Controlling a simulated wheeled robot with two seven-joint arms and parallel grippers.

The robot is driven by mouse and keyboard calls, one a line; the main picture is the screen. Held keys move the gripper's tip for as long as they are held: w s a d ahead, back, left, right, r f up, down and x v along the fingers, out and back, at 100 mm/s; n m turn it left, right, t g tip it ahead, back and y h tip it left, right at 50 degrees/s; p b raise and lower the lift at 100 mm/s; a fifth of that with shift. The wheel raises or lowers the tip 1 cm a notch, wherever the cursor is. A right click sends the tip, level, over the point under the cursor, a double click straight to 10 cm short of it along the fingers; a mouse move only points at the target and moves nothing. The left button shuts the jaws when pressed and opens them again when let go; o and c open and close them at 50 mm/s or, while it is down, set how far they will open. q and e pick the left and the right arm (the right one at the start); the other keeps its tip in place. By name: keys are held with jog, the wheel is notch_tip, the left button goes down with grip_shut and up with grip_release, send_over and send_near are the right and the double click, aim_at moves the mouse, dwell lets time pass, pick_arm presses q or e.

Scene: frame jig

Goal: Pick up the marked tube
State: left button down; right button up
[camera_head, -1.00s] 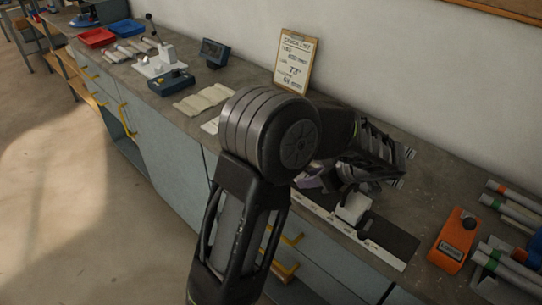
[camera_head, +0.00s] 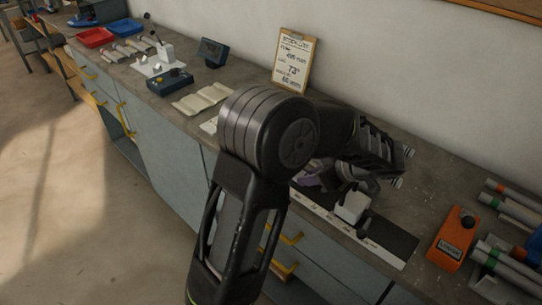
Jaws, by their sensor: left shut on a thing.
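Several grey tubes with coloured bands lie at the right end of the bench. One has a red band (camera_head: 496,187) and another has a green band (camera_head: 490,200). I cannot tell which one is the marked tube. My left arm crosses the middle of the view, and my left gripper (camera_head: 352,184) is low over the bench behind a small white block (camera_head: 351,208). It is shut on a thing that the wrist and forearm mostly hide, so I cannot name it. My right gripper is not in view.
A white ruled strip (camera_head: 385,257) and dark mat (camera_head: 392,236) lie by the front edge. An orange device (camera_head: 453,240) stands left of the tubes. A clipboard sign (camera_head: 295,61) leans on the wall. Red (camera_head: 96,37) and blue trays (camera_head: 124,27) are far left.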

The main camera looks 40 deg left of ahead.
pick_arm(q)
jog(key=shift+r, duration=0.55)
notch_tip(320, 180, up, 4)
jog(key=shift+r+b, duration=0.2)
jog(key=shift+b, duration=0.4)
notch_tip(320, 180, up, 4)
jog(key=shift+f+p, duration=0.15)
jog(key=shift+p, duration=0.55)
jog(key=shift+r, duration=0.45)
jog(key=shift+f, duration=0.1)
